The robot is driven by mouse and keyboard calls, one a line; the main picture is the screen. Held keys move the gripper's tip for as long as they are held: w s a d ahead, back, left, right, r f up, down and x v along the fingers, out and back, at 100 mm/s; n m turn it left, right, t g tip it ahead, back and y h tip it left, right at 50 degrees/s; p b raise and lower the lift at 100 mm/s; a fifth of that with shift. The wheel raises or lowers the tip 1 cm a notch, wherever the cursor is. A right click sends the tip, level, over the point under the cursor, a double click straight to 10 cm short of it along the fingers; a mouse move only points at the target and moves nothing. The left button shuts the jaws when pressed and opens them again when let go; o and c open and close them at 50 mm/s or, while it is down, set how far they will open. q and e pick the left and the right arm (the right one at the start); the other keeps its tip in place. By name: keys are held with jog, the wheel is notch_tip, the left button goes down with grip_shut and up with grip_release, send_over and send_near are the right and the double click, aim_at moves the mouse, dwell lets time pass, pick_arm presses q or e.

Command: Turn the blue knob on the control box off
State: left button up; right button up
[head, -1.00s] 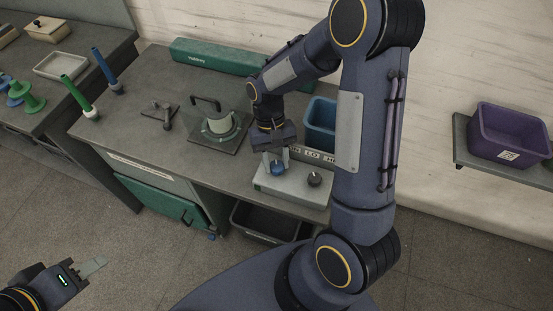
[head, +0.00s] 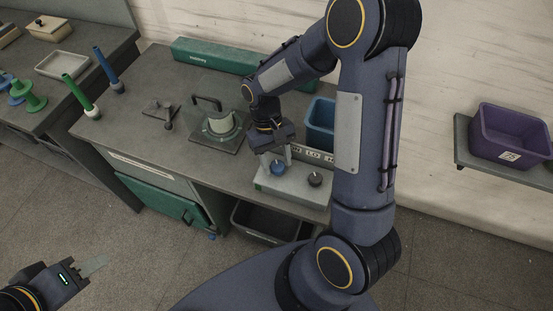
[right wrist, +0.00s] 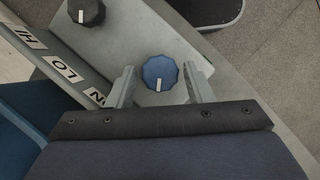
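The blue knob (head: 278,168) is on top of the grey control box (head: 262,184) at the bench's front edge. My right gripper (head: 277,162) hangs over the box with its fingers open. In the right wrist view the blue knob (right wrist: 160,72) sits between the two fingers (right wrist: 159,67), with a gap visible on each side. The knob's white mark points down in that view, toward the gripper body. My left gripper (head: 92,267) is at the lower left, away from the bench; its finger opening is unclear.
A black knob (head: 315,179) sits beside the blue one on the box. A label strip (right wrist: 62,68) reading HI, LO and a partly hidden word runs along the box. A blue bin (head: 321,122) stands behind. A dark bin (head: 262,224) is below the bench.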

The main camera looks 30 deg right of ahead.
jog(key=shift+o, duration=0.9)
jog(key=v, duration=0.7)
jog(key=shift+r, duration=0.35)
jog(key=shift+w, duration=0.15)
jog(key=s+r+t+y, duration=0.1)
jog(key=s+r+t, duration=0.3)
jog(key=s, duration=0.3)
jog(key=s+a+r+m+t+y, duration=0.1)
jog(key=s+r+t+y, duration=0.1)
jog(key=s+r+t, duration=0.2)
jog(key=s+t, duration=0.2)
jog(key=s, duration=0.2)
jog(key=shift+s+a+r+y, duration=0.15)
jog(key=shift+s+r+y, duration=0.15)
jog(key=shift+r, duration=0.1)
